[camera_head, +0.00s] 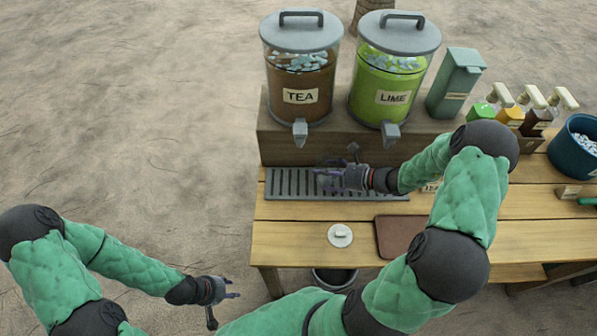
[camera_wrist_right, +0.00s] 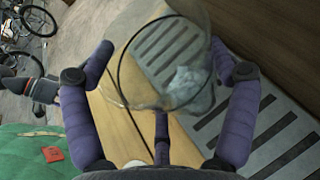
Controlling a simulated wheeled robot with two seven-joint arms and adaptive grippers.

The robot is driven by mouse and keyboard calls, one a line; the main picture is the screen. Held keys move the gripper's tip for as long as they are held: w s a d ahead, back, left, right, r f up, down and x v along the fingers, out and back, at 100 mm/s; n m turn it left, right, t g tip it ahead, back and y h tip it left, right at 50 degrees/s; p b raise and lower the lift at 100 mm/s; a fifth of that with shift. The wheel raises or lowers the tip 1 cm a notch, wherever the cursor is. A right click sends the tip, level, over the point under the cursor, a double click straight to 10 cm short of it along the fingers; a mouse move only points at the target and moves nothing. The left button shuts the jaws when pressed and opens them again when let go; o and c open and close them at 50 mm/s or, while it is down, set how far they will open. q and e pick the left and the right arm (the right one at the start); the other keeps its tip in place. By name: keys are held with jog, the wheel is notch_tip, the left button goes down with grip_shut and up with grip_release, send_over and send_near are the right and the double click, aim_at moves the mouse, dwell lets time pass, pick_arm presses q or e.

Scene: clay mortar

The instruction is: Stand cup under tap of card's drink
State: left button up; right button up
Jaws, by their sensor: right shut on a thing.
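My right gripper (camera_head: 330,180) is shut on a clear cup (camera_wrist_right: 160,62) with pale ice in it. The cup is over the slotted drip tray (camera_head: 283,187), below and slightly right of the tea tap (camera_head: 300,132); I cannot tell whether it touches the tray. The tea dispenser (camera_head: 300,75) is brown, and the lime dispenser (camera_head: 393,75) with its tap (camera_head: 390,134) stands to its right. A white card (camera_head: 431,187), partly hidden by my right arm, seems to read TEA. My left gripper (camera_head: 222,291) is open and empty, left of the table.
A round white lid (camera_head: 340,235) and a brown mat (camera_head: 393,237) lie on the wooden table (camera_head: 290,231). A green dispenser (camera_head: 456,85), several pump bottles (camera_head: 508,113) and a blue ice bucket (camera_head: 572,148) stand at the right. The table's front left is clear.

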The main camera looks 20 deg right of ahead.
jog(key=shift+b+x, duration=1.55)
jog(key=shift+x, duration=3.45)
jog(key=shift+r, duration=0.1)
jog(key=shift+f, duration=0.25)
jog(key=o, duration=1.1)
jog(key=shift+a, duration=0.1)
jog(key=shift+r, duration=0.1)
jog(key=shift+s+d+r, duration=0.1)
jog(key=shift+d+r, duration=0.1)
jog(key=shift+r, duration=0.15)
jog(key=p+v, duration=0.3)
jog(key=v, duration=0.8)
jog(key=shift+s+d+p, duration=0.15)
jog(key=shift+s+p, duration=0.05)
jog(key=shift+p, duration=0.1)
